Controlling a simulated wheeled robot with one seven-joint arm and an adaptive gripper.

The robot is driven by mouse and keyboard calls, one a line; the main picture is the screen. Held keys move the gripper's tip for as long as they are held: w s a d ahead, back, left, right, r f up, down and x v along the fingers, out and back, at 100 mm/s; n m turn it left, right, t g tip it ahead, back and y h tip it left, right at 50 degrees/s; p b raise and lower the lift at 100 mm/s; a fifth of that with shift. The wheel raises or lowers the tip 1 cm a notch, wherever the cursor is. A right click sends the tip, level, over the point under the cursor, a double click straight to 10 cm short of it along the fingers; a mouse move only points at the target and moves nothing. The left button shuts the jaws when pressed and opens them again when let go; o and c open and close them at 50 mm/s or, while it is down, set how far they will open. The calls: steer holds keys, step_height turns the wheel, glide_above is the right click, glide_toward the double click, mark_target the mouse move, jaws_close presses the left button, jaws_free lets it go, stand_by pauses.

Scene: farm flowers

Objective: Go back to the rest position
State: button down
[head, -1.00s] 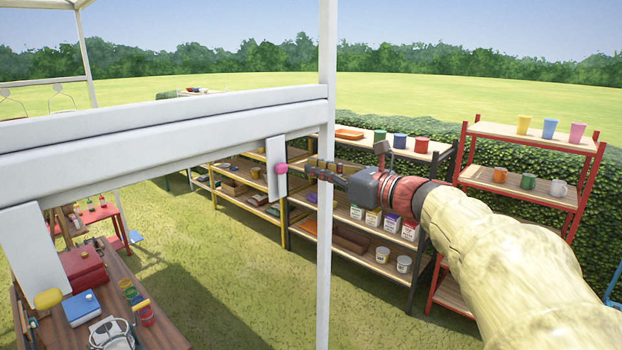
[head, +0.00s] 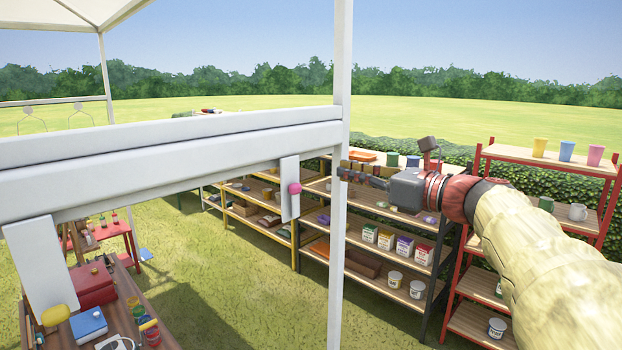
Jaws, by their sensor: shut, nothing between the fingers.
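My gripper (head: 346,170) is at the end of my arm, which reaches in from the lower right in the head view. The gripper points left, and its fingers show thin and dark, closed with nothing held. Its tip is beside or behind the white upright post (head: 342,130); I cannot tell the gap. A hanging white strip (head: 289,200) with a pink knob (head: 295,188) is just left of the post.
A white beam (head: 170,150) crosses the left half. A dark-framed shelf (head: 345,235) with boxes and tubs stands behind my gripper. A red-framed shelf (head: 545,155) with cups is at right. A wooden table (head: 180,335) with several items is at lower left. Grass between is clear.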

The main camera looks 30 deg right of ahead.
steer(key=shift+s, duration=0.1)
steer(key=s+a+f+n+g+h+b, duration=0.1)
steer(key=s+f+n+g, duration=0.2)
steer(key=f+n, duration=0.55)
steer(key=s+a+f+n+g+h+b, duration=0.1)
steer(key=s+f+n+g+h, duration=0.15)
steer(key=f, duration=1.15)
steer(key=s+a+f+n+g+b, duration=0.2)
steer(key=s+a+f+n+b, duration=0.3)
steer(key=f, duration=0.8)
steer(key=s+a+f+n+g+h+b, duration=0.1)
steer(key=s+a+f+n+b, duration=0.4)
steer(key=f+b, duration=0.7)
steer(key=s+a+f+n+g+h+b, duration=0.1)
steer(key=s+a+f+n+g+b, duration=0.1)
steer(key=s+a+f+n+b, duration=0.4)
step_height(320, 180, down, 9)
steer(key=s+n+b, duration=0.2)
steer(key=n, duration=0.3)
steer(key=shift+s+r+g, duration=0.2)
steer(key=shift+s+g, duration=0.05)
steer(key=shift+g, duration=0.1)
steer(key=shift+h, duration=0.25)
